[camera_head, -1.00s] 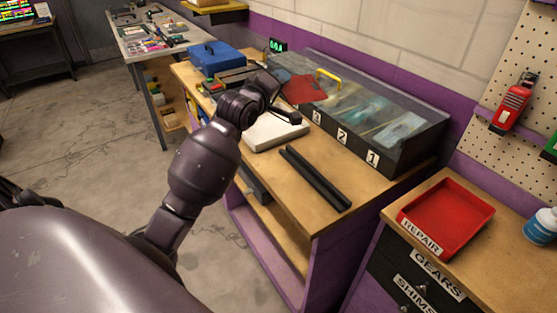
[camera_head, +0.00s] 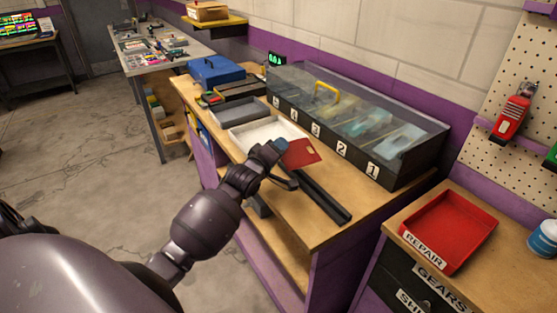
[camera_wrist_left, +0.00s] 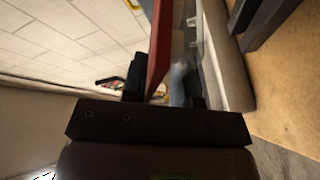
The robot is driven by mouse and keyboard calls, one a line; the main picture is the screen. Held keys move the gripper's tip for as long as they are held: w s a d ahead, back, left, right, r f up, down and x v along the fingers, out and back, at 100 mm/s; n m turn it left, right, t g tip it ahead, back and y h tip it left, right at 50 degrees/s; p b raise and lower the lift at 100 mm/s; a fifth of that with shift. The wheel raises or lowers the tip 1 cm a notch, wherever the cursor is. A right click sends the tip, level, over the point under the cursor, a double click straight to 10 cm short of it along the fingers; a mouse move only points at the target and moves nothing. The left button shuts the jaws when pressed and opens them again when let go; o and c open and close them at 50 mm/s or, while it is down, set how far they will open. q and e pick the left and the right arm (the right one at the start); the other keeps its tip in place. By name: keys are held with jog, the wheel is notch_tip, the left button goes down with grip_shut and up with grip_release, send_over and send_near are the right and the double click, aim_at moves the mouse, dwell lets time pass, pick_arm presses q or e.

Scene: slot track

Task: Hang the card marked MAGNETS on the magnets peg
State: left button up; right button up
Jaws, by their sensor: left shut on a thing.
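A red card (camera_head: 303,153) is held by my left gripper (camera_head: 281,148), which is shut on it. The card is tilted in front of the wooden bench, beside the black rails. In the left wrist view the card (camera_wrist_left: 160,42) shows nearly edge-on between the fingers. No writing on it can be read, so I cannot tell if it is marked MAGNETS. The pegboard (camera_head: 520,75) is at the far right, away from the gripper. No peg labelled magnets can be made out. My right gripper is not in view.
A clear-lidded case (camera_head: 400,150) with numbered slots stands along the back of the bench. Black rails (camera_head: 318,195) and a white tray (camera_head: 262,134) lie before it. A red REPAIR tray (camera_head: 448,228) sits right. Red (camera_head: 512,115) and green (camera_head: 552,155) items hang at the pegboard.

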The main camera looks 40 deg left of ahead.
pick_arm(q)
jog(key=shift+f, duration=1.95)
jog(key=o, duration=1)
jog(key=shift+c, duration=0.2)
jog(key=s, duration=1.2)
jog(key=s+d+f+m+g, duration=0.3)
jog(key=s+d+f+m, duration=0.3)
jog(key=s+f+m, duration=0.1)
jog(key=s+d+f+m+g, duration=0.3)
jog(key=s+d+f+m, duration=0.3)
jog(key=s+f, duration=0.4)
jog(key=shift+s+m+h, duration=0.4)
jog(key=shift+s+m, duration=0.1)
jog(key=shift+s, duration=0.2)
jog(key=shift+d, duration=0.1)
